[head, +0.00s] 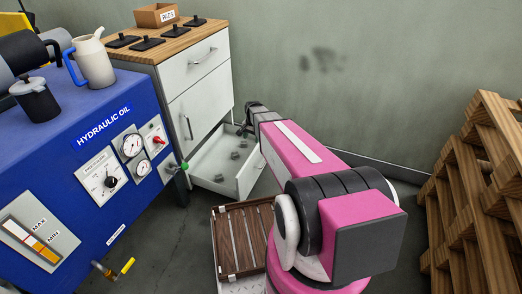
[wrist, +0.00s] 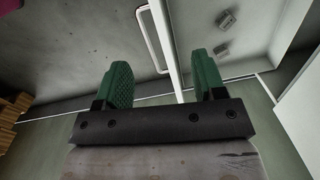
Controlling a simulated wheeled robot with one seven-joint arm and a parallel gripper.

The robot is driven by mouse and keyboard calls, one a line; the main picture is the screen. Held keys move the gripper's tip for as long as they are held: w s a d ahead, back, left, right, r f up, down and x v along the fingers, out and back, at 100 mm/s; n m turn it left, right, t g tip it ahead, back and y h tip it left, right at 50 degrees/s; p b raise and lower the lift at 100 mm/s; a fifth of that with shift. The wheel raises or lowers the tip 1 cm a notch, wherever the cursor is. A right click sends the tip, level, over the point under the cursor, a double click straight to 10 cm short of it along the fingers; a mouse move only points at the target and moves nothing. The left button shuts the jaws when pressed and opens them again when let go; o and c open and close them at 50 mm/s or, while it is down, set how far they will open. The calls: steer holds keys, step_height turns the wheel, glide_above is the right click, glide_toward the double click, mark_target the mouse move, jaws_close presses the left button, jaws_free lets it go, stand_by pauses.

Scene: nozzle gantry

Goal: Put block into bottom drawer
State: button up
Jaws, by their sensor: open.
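The bottom drawer (head: 210,162) of the white cabinet is pulled open. Several small grey blocks (head: 219,178) lie on its floor; I cannot tell which one the task means. Two blocks (wrist: 225,19) also show in the wrist view, right of the drawer's front wall (wrist: 172,45). A white bar handle (wrist: 153,40) is on the left, outer side of that wall. My gripper (wrist: 160,85) is open, with nothing between its green fingers. In the wrist view its fingers appear on either side of the front wall's line; contact cannot be told. In the head view the fingers are not clearly visible.
The cabinet's upper drawer (head: 208,58) and door (head: 203,97) are closed. Black knobbed pieces and a labelled wooden box (head: 156,16) stand on its top. A blue hydraulic tank (head: 70,150) is at left, a slatted wooden crate (head: 240,235) near the drawer, pallets (head: 480,180) at right.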

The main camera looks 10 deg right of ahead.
steer(key=s+r+n, duration=0.4)
steer(key=s+r, duration=0.1)
steer(key=s, duration=0.6)
steer(key=s+r+n, duration=0.4)
steer(key=s+r, duration=0.2)
steer(key=s, duration=0.5)
steer(key=shift+s+h, duration=0.3)
steer(key=shift+h, duration=0.1)
steer(key=shift+a, duration=0.1)
